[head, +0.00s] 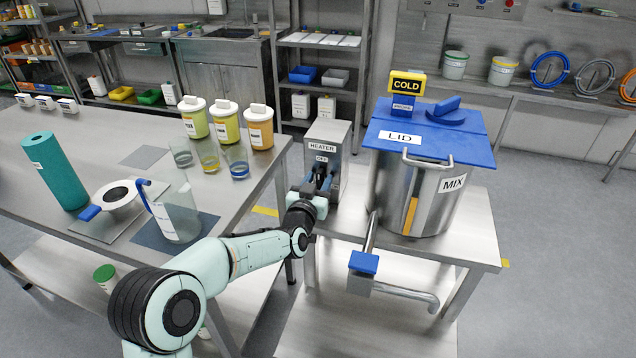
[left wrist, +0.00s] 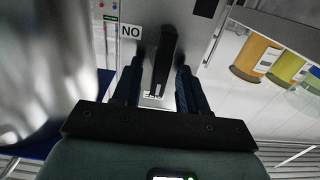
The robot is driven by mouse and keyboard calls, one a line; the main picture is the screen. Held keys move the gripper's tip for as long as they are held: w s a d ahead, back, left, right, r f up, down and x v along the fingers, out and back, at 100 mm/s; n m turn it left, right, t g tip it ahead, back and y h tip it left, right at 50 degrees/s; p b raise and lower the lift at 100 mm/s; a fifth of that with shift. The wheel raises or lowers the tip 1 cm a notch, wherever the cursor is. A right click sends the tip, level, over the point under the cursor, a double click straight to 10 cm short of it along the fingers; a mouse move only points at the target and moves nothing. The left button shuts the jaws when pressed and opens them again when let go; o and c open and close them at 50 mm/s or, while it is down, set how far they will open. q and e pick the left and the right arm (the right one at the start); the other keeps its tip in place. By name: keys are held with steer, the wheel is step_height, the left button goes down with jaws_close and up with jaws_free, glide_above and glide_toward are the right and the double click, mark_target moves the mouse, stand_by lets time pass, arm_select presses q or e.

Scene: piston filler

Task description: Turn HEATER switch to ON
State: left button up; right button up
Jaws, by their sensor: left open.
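The grey HEATER box (head: 323,133) stands on the steel stand beside the tank, with an OFF label near its top. In the left wrist view its black switch lever (left wrist: 166,45) stands between my fingers. A label reading ON upside down (left wrist: 130,31) is beside the lever, and a small white label (left wrist: 153,96) sits near the lever's end. My left gripper (head: 322,178) is at the box's front; it also shows in the left wrist view (left wrist: 160,66). It is open, its fingers on either side of the lever with gaps visible. My right gripper is out of view.
The steel tank (head: 443,205) with its blue lid (head: 430,139) and COLD sign (head: 407,84) stands close right of the box. A pipe with a blue handle (head: 363,263) juts out in front. A table (head: 100,135) with jars and a jug (head: 176,212) is left.

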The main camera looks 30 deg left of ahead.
arm_select(q)
jaws_close()
stand_by(0.3)
steer(key=m, duration=0.3)
steer(key=shift+d, duration=0.2)
steer(key=m, duration=0.3)
steer(key=shift+w+d+f+m, duration=0.1)
steer(key=shift+d+m, duration=0.05)
steer(key=shift+m, duration=0.15)
steer(key=m+p, duration=0.2)
steer(key=m, duration=0.3)
steer(key=shift+d+f, duration=0.15)
steer(key=m, duration=0.2)
steer(key=m+p, duration=0.1)
steer(key=m, duration=0.3)
steer(key=shift+f+p, duration=0.3)
steer(key=shift+p, duration=0.1)
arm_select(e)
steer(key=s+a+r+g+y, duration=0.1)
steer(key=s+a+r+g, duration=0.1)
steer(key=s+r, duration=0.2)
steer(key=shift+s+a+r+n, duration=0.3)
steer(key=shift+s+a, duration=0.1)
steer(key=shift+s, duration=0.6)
